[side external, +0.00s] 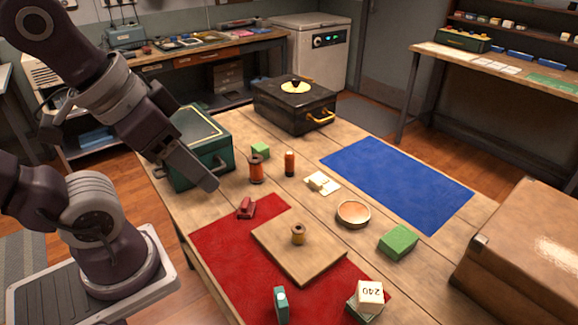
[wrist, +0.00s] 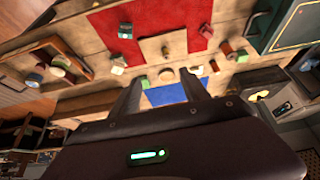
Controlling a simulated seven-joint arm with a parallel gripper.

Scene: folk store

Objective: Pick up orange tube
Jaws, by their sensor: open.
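The orange tube (side external: 289,163) stands upright on the wooden table, just right of a reddish thread spool (side external: 256,169). In the wrist view the orange tube (wrist: 214,66) looks small, to the right of my fingers. My gripper (side external: 212,186) is above the table's left side, beside the green case, left of the tube and apart from it. In the wrist view my gripper (wrist: 160,82) has its two fingers spread with nothing held between them.
A green block (side external: 260,150) sits behind the spool, and a cream block on a card (side external: 321,183) lies right of the tube. A green case (side external: 216,163), a black case (side external: 294,109) and a round dish (side external: 353,213) are around it. The blue mat (side external: 398,181) is bare.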

